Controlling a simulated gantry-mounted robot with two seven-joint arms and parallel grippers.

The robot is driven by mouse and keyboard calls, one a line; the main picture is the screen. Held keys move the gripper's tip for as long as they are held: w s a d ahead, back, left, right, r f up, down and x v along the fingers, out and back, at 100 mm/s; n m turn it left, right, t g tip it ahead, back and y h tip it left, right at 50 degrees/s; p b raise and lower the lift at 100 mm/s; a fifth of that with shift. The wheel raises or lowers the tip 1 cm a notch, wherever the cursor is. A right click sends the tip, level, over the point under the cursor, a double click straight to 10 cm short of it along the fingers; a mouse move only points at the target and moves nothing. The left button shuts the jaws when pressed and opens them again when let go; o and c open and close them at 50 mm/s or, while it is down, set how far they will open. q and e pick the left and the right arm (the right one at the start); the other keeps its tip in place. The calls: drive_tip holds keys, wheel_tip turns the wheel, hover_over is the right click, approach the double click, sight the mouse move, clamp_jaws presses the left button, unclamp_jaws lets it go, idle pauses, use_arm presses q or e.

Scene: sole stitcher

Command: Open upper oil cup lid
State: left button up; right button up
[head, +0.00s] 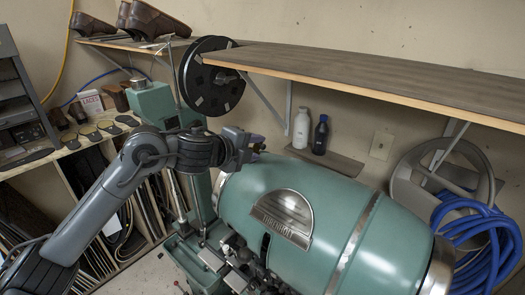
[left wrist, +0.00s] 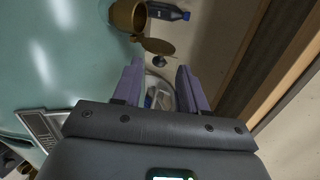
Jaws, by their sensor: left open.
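In the left wrist view, the brass oil cup (left wrist: 126,15) stands on the teal stitcher body at the top. Its round brown lid (left wrist: 159,46) sticks out beside the cup and looks swung away from the cup's mouth. My left gripper (left wrist: 160,84) has its two purple fingers spread with nothing between them; the lid lies just beyond the fingertips, apart from them. In the head view, my left gripper (head: 259,144) is above the far left end of the teal stitcher body (head: 330,215), and I cannot make out the cup there. My right gripper is not in view.
A wooden shelf (head: 400,80) overhangs behind the machine. A black reel (head: 212,78) is close behind my left arm. White (head: 301,128) and dark (head: 321,134) bottles stand on a small wall ledge. Blue hose (head: 480,240) hangs at the right.

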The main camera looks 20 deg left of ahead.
use_arm(q)
drive_tip(key=shift+b+v, duration=0.4)
drive_tip(key=shift+v, duration=1.8)
